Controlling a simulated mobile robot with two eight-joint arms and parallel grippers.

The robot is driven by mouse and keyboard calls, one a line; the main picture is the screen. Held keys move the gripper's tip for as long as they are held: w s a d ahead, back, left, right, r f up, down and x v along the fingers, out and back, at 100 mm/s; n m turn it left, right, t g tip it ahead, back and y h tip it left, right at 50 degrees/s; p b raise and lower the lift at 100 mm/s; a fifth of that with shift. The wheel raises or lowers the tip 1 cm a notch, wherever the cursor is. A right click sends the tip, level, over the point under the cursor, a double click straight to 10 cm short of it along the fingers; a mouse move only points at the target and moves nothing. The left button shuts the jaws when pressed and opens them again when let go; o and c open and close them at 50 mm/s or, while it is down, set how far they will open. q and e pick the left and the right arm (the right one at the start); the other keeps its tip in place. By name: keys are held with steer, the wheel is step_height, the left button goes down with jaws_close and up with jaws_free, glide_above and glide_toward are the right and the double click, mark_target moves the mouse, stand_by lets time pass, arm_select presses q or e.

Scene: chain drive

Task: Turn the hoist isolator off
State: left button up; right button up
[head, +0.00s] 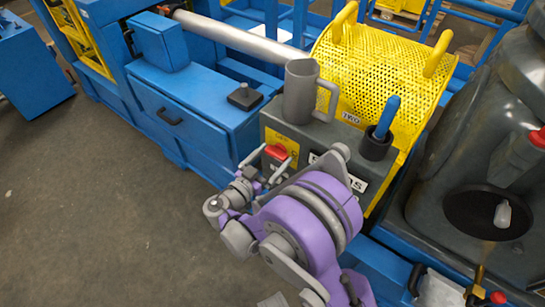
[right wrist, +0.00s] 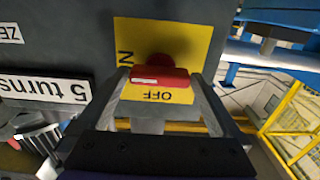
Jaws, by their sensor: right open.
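The hoist isolator's red handle (head: 276,152) sits on a yellow plate (head: 287,141) on the front of a grey box (head: 318,137). In the right wrist view the red handle (right wrist: 160,77) lies crosswise, with a white mark towards its left end. That end points to the side with a partly hidden word ending in N; OFF is printed below the handle. My right gripper (right wrist: 162,92) is open, one finger on each side of the handle, close to its ends. I cannot tell whether they touch it. My left gripper is not in view.
A grey mug (head: 301,92) and a blue-handled tool in a black cup (head: 377,146) stand on the box. A yellow perforated guard (head: 370,75) is behind. A "5 turns" label (right wrist: 45,87) is left of the plate. Open floor (head: 90,210) lies at left.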

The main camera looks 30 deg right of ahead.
steer(key=shift+c, duration=0.3)
steer(key=c, duration=1)
steer(key=shift+n, duration=0.3)
steer(key=n, duration=0.4)
steer(key=n+b, duration=0.1)
steer(key=n, duration=0.4)
steer(key=shift+w+f, duration=0.1)
steer(key=n, duration=0.4)
steer(key=shift+n+b, duration=0.35)
steer(key=shift+n, duration=1.85)
